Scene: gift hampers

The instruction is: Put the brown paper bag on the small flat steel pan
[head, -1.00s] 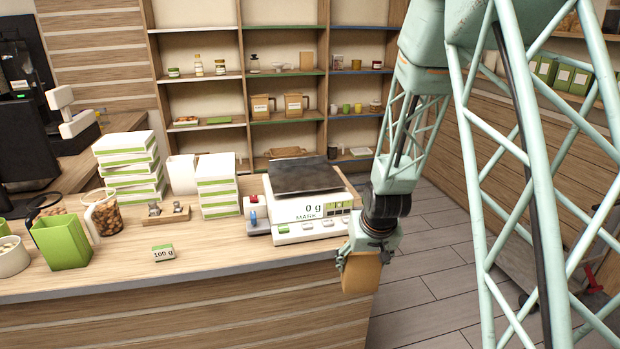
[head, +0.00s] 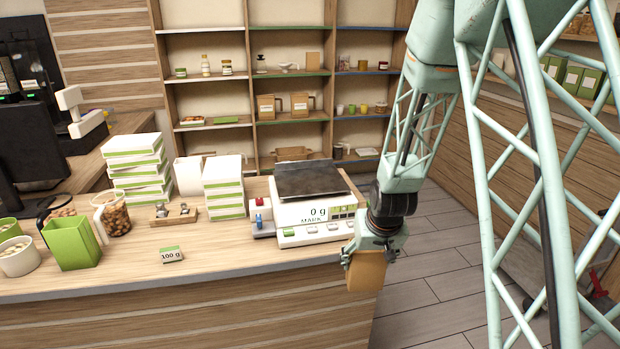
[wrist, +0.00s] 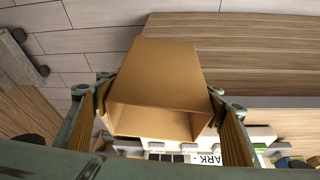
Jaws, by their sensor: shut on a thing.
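The brown paper bag (head: 366,271) hangs in my gripper (head: 371,250) at the counter's front right corner. In the wrist view the bag (wrist: 163,85) sits between the two fingers of my gripper (wrist: 163,115), its open mouth toward the camera. The small flat steel pan (head: 309,180) is the dark plate on top of the white scale (head: 314,225), which reads 0 g. The pan is empty. The bag is in front of the scale, to the right of and lower than the pan.
A red-and-blue-knobbed item (head: 260,218) stands at the scale's left. Stacked white-green boxes (head: 223,188), a 100 g card (head: 172,255), a green container (head: 72,243) and a nut jar (head: 113,214) stand further left. The counter front between card and scale is clear.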

